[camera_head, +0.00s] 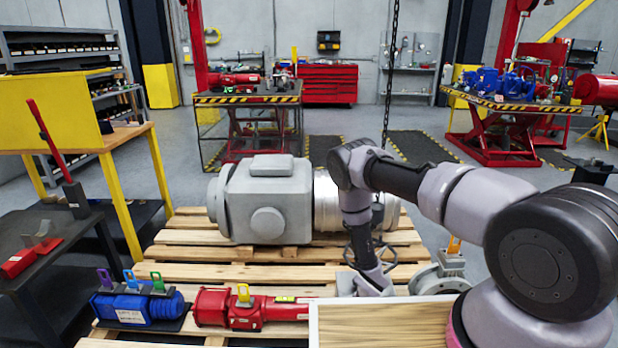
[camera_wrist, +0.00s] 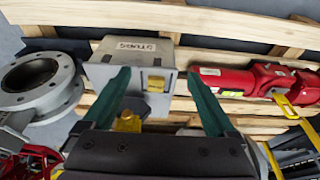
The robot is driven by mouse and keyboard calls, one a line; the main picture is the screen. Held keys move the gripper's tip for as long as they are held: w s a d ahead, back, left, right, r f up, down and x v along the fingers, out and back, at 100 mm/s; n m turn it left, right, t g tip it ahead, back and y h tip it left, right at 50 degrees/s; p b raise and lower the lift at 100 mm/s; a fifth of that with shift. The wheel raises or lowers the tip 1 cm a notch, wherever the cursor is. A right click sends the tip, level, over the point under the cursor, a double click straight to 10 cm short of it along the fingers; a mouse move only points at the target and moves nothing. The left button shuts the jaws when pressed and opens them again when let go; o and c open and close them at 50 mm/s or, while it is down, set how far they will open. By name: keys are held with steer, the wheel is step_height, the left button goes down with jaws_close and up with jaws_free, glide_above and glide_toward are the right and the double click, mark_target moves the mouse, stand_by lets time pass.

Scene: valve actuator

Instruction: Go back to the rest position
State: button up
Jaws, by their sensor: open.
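My gripper (camera_wrist: 158,98) is open, its two green fingers spread apart in the wrist view. A grey box-shaped part (camera_wrist: 138,52) with a white label and a yellow piece lies beyond and between the fingers. I see nothing gripped; the dark wrist body hides part of the area near the finger bases. In the head view my arm reaches in from the right, bends at the elbow, and points down at the pallet, with my gripper (camera_head: 368,282) low over its front right part. The fingertips are not clear there.
The wooden pallet (camera_head: 190,252) carries a large grey actuator (camera_head: 268,205), a blue actuator (camera_head: 135,305), a red actuator (camera_head: 245,308) and a grey flanged valve (camera_head: 440,275). A wood-topped panel (camera_head: 385,325) stands at the front. A yellow-legged bench (camera_head: 125,138) is at left.

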steer(key=w+r+m, duration=0.1)
steer(key=w+r, duration=0.4)
steer(key=r, duration=0.6)
steer(key=w+r+m+t, duration=0.1)
steer(key=w+r, duration=0.3)
steer(key=r, duration=0.8)
steer(key=w+r+m, duration=0.1)
steer(key=w+r, duration=0.4)
steer(key=r, duration=0.6)
step_height(320, 180, up, 14)
steer(key=s+d, duration=0.2)
steer(key=s+d+r+t, duration=0.1)
steer(key=s+r, duration=0.3)
steer(key=r, duration=0.3)
steer(key=s+d+r+m+y, duration=0.1)
steer(key=s+r, duration=0.3)
steer(key=r, duration=0.4)
steer(key=s+d+r+t, duration=0.1)
steer(key=s+r, duration=0.3)
steer(key=r, duration=0.3)
steer(key=s+r, duration=0.5)
steer(key=s, duration=0.5)
steer(key=s+d+r+t+y, duration=0.1)
steer(key=s+r, duration=0.4)
steer(key=s, duration=0.5)
steer(key=shift+s, duration=0.4)
